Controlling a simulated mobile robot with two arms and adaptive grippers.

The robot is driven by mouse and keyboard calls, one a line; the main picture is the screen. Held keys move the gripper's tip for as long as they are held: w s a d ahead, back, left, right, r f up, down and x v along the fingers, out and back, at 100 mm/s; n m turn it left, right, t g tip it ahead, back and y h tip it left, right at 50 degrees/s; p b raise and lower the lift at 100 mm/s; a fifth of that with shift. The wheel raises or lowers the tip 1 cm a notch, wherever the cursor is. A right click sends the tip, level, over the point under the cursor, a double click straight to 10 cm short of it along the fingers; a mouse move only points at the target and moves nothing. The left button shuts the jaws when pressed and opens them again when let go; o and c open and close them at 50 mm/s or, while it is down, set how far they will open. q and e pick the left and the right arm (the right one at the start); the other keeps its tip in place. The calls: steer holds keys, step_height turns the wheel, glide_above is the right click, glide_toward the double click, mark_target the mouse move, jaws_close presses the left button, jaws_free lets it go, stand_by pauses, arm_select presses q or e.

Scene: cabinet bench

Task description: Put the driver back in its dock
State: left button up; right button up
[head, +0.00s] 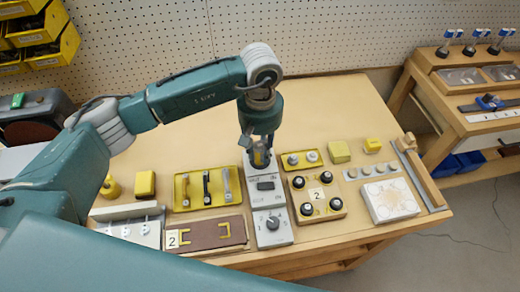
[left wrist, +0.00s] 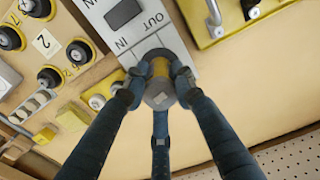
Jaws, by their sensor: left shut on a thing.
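My left gripper (head: 260,146) points down over the back end of a grey panel (head: 266,205) in the middle of the bench. It is shut on the driver (head: 260,158), a short cylinder with a yellow band and grey top. In the left wrist view the fingers close around the driver (left wrist: 159,84) from several sides. The driver is at the end of the panel (left wrist: 142,22), beside the IN and OUT lettering. The fingers hide its lower end, so I cannot tell whether it is seated in a dock or held just above. My right gripper is not in view.
A yellow tray (head: 178,205) with handles is left of the panel. A wooden block (head: 341,203) with black knobs and a small yellow tray (head: 286,169) are close on the right. A white box (head: 390,212) lies further right. The bench behind is clear.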

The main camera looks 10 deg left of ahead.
arm_select(q)
steer(key=shift+f, duration=0.1)
stand_by(0.6)
steer(key=o, duration=1.4)
steer(key=shift+r+p, duration=0.85)
steer(key=shift+r, duration=2.7)
